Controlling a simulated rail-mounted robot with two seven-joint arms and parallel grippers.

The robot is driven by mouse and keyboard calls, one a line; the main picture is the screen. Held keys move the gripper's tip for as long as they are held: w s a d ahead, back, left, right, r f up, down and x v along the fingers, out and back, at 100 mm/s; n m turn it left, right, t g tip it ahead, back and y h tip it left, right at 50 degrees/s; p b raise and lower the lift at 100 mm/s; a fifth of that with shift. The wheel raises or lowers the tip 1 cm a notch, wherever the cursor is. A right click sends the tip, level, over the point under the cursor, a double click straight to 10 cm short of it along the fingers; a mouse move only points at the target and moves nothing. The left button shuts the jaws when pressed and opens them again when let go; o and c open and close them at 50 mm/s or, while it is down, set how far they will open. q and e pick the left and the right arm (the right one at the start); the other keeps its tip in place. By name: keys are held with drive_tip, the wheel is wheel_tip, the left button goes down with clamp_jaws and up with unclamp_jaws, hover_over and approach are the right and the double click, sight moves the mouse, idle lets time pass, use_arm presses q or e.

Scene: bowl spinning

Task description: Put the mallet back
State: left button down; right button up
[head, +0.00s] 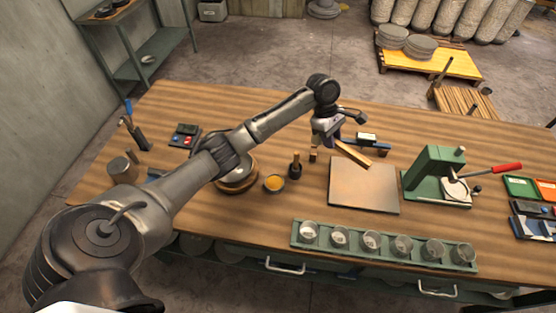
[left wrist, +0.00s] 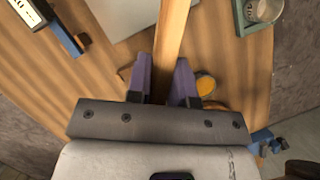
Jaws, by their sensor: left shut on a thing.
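The mallet (head: 353,153) shows as a pale wooden bar slanting down to the right from my left gripper (head: 334,139), over the back edge of the flat board (head: 363,190). In the left wrist view, the wooden bar (left wrist: 172,32) runs between the two purple fingers of the gripper (left wrist: 160,80) and leaves the top of the picture. The gripper is shut on it. I cannot make out a separate mallet head. My right gripper is not in view.
A green press with a red lever (head: 436,175) stands right of the board. A rack of glass jars (head: 385,257) lies along the front. A small dish of yellow stuff (head: 274,183) sits left. A white-faced device (head: 366,139) stands behind the board.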

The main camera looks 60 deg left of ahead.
sight(318, 140)
use_arm(q)
drive_tip(key=a+f, duration=0.1)
drive_tip(key=a+f+n+b, duration=0.1)
drive_tip(key=a+f, duration=0.1)
drive_tip(key=a+f+n, duration=0.1)
drive_tip(key=f, duration=0.1)
drive_tip(key=shift+s+a+t, duration=0.3)
drive_tip(key=shift+a+t, duration=0.05)
drive_tip(key=shift+t, duration=0.05)
drive_tip(key=s+a+f, duration=0.1)
drive_tip(key=a+f, duration=0.1)
drive_tip(key=a, duration=0.1)
drive_tip(key=s+a+f+b, duration=0.1)
drive_tip(key=s+a+f, duration=0.1)
drive_tip(key=a, duration=0.1)
drive_tip(key=s+a+f, duration=0.2)
drive_tip(key=a, duration=0.1)
drive_tip(key=shift+a+b, duration=0.15)
drive_tip(key=shift+b, duration=0.2)
drive_tip(key=shift+f+b, duration=0.45)
drive_tip(key=shift+f, duration=1.65)
drive_tip(key=c, duration=1.4)
unclamp_jaws()
drive_tip(key=shift+f, duration=0.2)
drive_tip(key=o, duration=0.4)
